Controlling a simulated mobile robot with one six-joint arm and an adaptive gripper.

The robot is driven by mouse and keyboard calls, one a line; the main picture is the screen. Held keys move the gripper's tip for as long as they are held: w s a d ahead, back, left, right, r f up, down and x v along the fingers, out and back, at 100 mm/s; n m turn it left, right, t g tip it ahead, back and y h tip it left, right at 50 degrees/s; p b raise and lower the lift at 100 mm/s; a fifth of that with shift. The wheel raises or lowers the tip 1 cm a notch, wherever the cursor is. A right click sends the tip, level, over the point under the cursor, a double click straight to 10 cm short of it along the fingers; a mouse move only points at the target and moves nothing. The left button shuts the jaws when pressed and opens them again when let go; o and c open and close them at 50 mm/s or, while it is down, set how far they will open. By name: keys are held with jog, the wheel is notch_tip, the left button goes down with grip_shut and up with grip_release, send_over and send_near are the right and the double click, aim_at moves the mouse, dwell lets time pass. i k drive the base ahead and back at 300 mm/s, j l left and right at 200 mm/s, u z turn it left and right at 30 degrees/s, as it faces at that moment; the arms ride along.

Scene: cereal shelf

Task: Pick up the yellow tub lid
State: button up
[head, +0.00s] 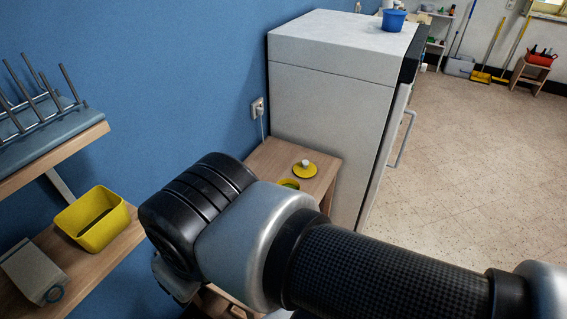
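The yellow tub lid (305,169) is a round disc with a pale knob on top. It lies flat on a small wooden table (322,182) beside the white fridge. Just in front of it a yellow rim with a green inside, perhaps the tub (290,184), shows partly behind my arm. My arm crosses the lower middle of the head view, its wrist end to the left of the lid and nearer the camera. My gripper is not visible; the arm hides that area.
The white fridge (330,90) stands right behind the table, with a blue bucket (394,20) on top. At left, wooden shelves hold a yellow bin (94,220) and a rack with metal pegs (38,112). Open tiled floor (480,150) lies to the right.

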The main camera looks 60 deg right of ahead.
aim_at(305, 169)
jog(key=z, duration=1.95)
jog(key=i+l+u, duration=0.25)
jog(key=u, duration=0.2)
jog(key=i+l+u, duration=0.25)
jog(key=u, duration=0.25)
jog(key=i+l+u, duration=0.15)
jog(key=l+u, duration=0.3)
jog(key=i+l, duration=0.1)
jog(key=l, duration=0.35)
jog(key=i+l, duration=0.1)
jog(key=l, duration=0.3)
jog(key=i+l+u, duration=0.1)
jog(key=l, duration=0.35)
jog(key=i+l, duration=0.1)
jog(key=l, duration=0.35)
